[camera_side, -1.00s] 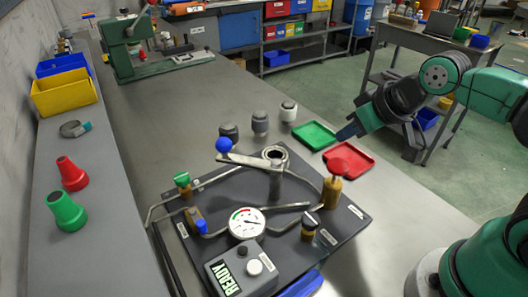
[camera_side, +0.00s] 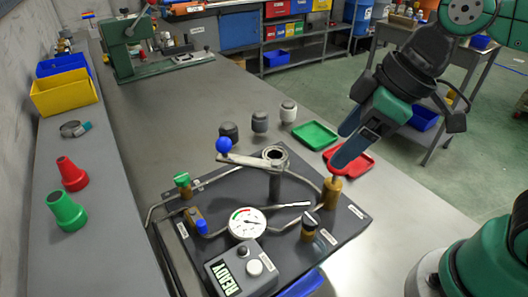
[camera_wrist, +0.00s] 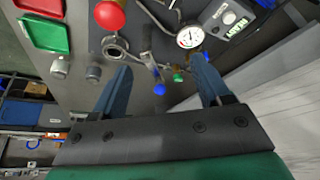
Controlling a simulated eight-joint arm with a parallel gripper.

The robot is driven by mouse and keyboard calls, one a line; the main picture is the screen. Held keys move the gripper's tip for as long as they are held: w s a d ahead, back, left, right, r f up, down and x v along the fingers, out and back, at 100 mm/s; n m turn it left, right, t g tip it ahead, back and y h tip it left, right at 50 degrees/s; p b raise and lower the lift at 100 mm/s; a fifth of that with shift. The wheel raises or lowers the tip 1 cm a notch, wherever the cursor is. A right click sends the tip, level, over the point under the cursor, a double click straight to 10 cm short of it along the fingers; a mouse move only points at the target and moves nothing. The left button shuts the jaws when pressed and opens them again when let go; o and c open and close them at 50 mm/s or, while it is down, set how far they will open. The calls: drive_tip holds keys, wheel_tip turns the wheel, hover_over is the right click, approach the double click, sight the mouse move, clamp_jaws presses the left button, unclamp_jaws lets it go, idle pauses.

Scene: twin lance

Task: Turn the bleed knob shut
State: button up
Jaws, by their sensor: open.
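The black valve plate (camera_side: 262,225) carries several knobs, and its labels are too small to read, so I cannot tell which is the bleed knob. A green knob (camera_side: 182,179), a blue knob (camera_side: 201,227) and a black-and-white-topped knob (camera_side: 310,221) also stand there. My gripper (camera_side: 347,143) is open and empty, tilted down at the plate's right rear. Its spread fingers also show in the wrist view (camera_wrist: 161,62).
A blue-ended lever (camera_side: 250,160), a gauge (camera_side: 247,223) and a READY box (camera_side: 241,268) crowd the plate. Green (camera_side: 314,134) and red (camera_side: 362,163) trays and several small jars (camera_side: 260,122) stand behind.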

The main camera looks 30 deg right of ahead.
drive_tip(key=s+a+n+g, duration=0.1)
drive_tip(key=s+a+n, duration=0.1)
hover_over(312, 218)
drive_tip(key=s+d, duration=0.2)
wheel_tip(312, 218, down, 8)
drive_tip(key=shift+y, duration=0.3)
drive_tip(key=shift+x, duration=2.9)
clamp_jaws()
